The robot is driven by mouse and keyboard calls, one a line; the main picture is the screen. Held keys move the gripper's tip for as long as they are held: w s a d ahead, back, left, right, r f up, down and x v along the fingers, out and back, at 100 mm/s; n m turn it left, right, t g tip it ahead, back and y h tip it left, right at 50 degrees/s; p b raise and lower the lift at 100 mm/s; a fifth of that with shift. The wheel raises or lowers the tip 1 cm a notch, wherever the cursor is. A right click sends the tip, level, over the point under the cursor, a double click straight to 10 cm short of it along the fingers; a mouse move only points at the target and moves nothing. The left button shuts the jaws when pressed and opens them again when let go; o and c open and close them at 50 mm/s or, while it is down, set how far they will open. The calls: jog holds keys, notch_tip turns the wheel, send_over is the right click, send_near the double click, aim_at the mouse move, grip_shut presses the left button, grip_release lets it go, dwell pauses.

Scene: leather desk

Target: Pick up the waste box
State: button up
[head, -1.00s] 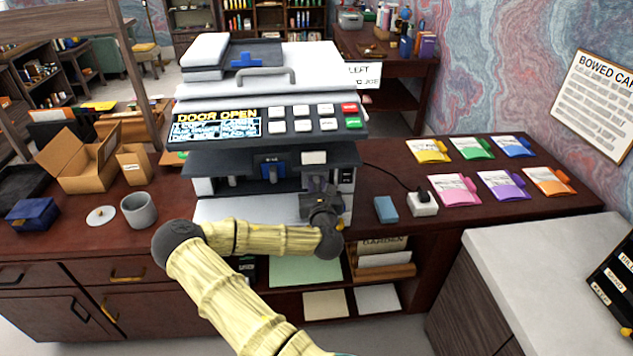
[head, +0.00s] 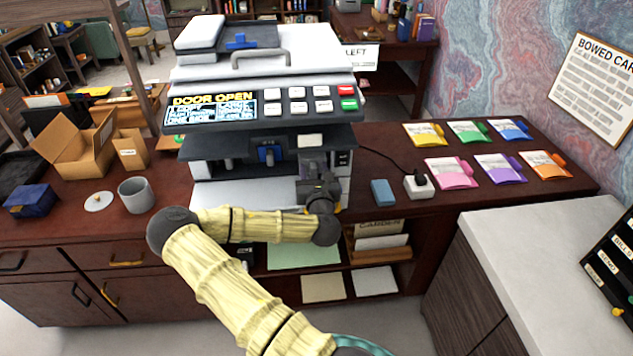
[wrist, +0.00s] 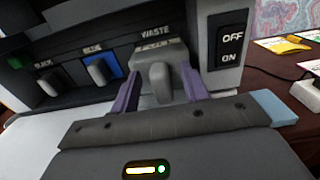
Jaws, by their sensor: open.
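The waste box is a grey part with a protruding handle (wrist: 162,80), under the label WASTE in the copier's open front bay. My gripper (wrist: 158,86) is open, with one purple finger to the left of this handle and one to its right. Whether either finger touches it I cannot tell. In the head view my gripper (head: 318,186) is at the right end of the copier's bay and mostly hides the waste box. The copier (head: 265,110) stands on the desk, and its screen reads DOOR OPEN.
An OFF/ON switch (wrist: 230,44) is close on the right. A blue block (head: 382,192) and a white plug box (head: 418,187) lie right of the copier.

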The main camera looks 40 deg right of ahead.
jog(key=v, duration=0.6)
jog(key=shift+r+p, duration=0.3)
jog(key=shift+p, duration=0.05)
jog(key=shift+s+a+p, duration=0.15)
jog(key=shift+p, duration=0.75)
jog(key=p+v, duration=1)
jog(key=p, duration=0.2)
jog(key=shift+s+f+p, duration=0.35)
jog(key=shift+s, duration=0.05)
